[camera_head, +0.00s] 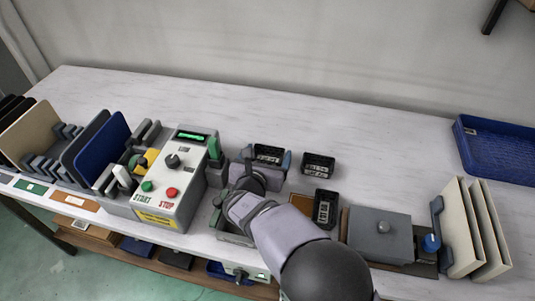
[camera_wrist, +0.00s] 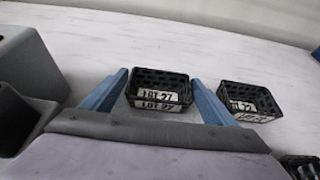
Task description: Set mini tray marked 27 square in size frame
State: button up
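The small black mini tray marked LOT-27 (camera_wrist: 160,90) sits on the white bench in the wrist view, its label facing me. It also shows in the head view (camera_head: 267,151). My gripper (camera_head: 267,161) is open, with one blue finger on each side of this tray. In the wrist view the fingers (camera_wrist: 160,82) stand apart, with a narrow gap visible to the tray on each side. A grey open frame (camera_head: 233,238) lies partly under my arm in the head view. I cannot tell for certain whether it is the size frame.
Another black mini tray (camera_head: 318,163) stands close to the right, and a third (camera_head: 325,208) is nearer the front. A control box (camera_head: 178,180) stands left. A grey lidded block (camera_head: 380,235) and cream panels (camera_head: 470,230) are at right. The back of the bench is clear.

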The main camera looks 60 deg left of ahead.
jog(key=shift+o, duration=0.3)
jog(key=shift+r, duration=0.15)
jog(key=shift+d+r, duration=0.1)
jog(key=shift+r, duration=0.05)
jog(key=b+v, duration=0.1)
jog(key=v, duration=1)
jog(key=shift+s+d, duration=0.3)
jog(key=shift+s, duration=0.05)
